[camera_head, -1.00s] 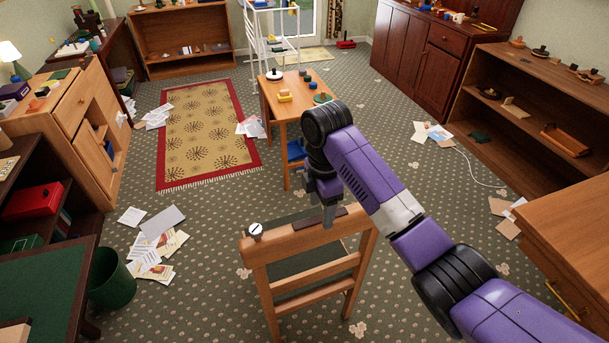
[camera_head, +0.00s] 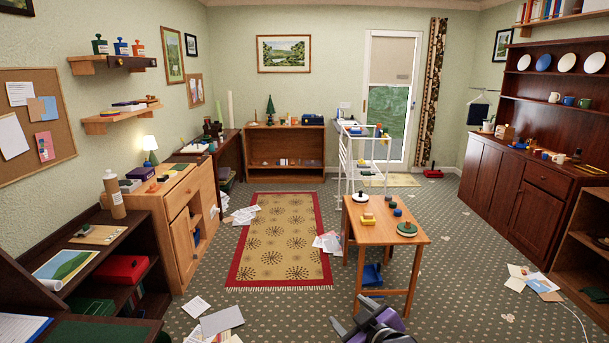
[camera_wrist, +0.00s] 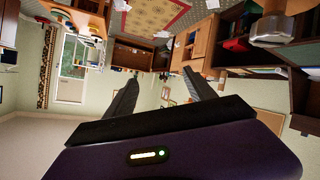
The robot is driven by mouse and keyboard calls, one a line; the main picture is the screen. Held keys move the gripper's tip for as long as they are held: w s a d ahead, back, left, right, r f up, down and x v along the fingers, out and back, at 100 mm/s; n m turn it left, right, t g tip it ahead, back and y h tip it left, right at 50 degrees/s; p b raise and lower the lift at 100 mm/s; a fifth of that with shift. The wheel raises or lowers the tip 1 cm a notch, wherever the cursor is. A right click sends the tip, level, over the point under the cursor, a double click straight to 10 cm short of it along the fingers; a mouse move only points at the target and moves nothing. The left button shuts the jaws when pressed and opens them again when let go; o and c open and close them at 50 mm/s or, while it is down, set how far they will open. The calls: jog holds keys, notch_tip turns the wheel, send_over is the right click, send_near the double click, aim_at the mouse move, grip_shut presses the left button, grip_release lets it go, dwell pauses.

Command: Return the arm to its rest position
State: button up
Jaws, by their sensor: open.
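My gripper (camera_wrist: 160,96) is open and empty in the wrist view, its two dark fingers spread apart over a tilted view of the room. In the head view, part of my gripper and purple arm (camera_head: 372,322) shows at the bottom edge, in front of the small wooden table (camera_head: 385,238). Most of the arm is outside the head view. Nothing touches the fingers.
Papers lie on the carpet at lower left (camera_head: 221,320) and at right (camera_head: 533,280). A patterned rug (camera_head: 280,240) lies in the middle. A dark shelf (camera_head: 85,232) stands at left and a dark cabinet (camera_head: 505,200) at right. A white rack (camera_head: 362,160) stands behind the table.

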jog(key=s+d+m+h, duration=0.1)
jog(key=s+d+m, duration=0.1)
jog(key=s, duration=1.5)
jog(key=s+d+m+t+h, duration=0.1)
jog(key=s+d+m, duration=0.2)
jog(key=s, duration=1.4)
jog(key=s+d+m+t+h, duration=0.1)
jog(key=s+d+m, duration=0.2)
jog(key=s, duration=1.4)
jog(key=shift+d+r+h, duration=0.25)
jog(key=shift+d+h, duration=0.15)
jog(key=shift+d, duration=0.4)
